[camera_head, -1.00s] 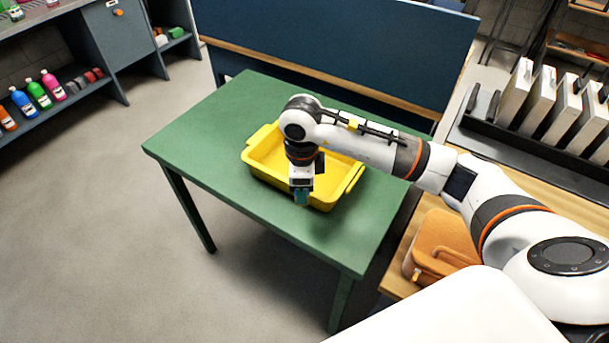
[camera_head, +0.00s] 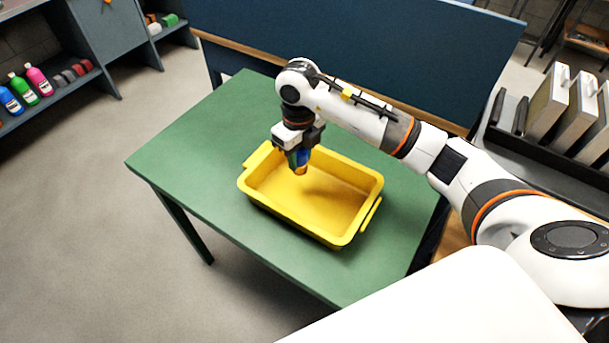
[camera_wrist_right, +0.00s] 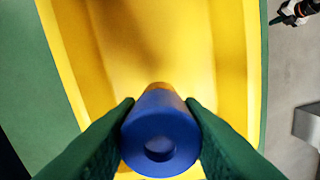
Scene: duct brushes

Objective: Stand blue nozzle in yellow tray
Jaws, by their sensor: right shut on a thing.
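The blue nozzle (camera_wrist_right: 160,135) is held between the two green fingers of my right gripper (camera_head: 298,160). In the right wrist view its round end with a hole faces the camera. In the head view the nozzle (camera_head: 301,160) hangs below the gripper, with an orange-brown tip lowest. The yellow tray (camera_head: 288,214) stands on the green table, and its inside looks empty. The gripper and nozzle are over the tray's back left part. I cannot tell whether the tip touches the tray floor.
The green table (camera_head: 200,163) has free room left of and in front of the tray. A dark blue panel (camera_head: 370,50) stands behind the table. A shelf with bottles (camera_head: 38,80) is at far left, and a black rack with pale panels (camera_head: 550,105) is at right.

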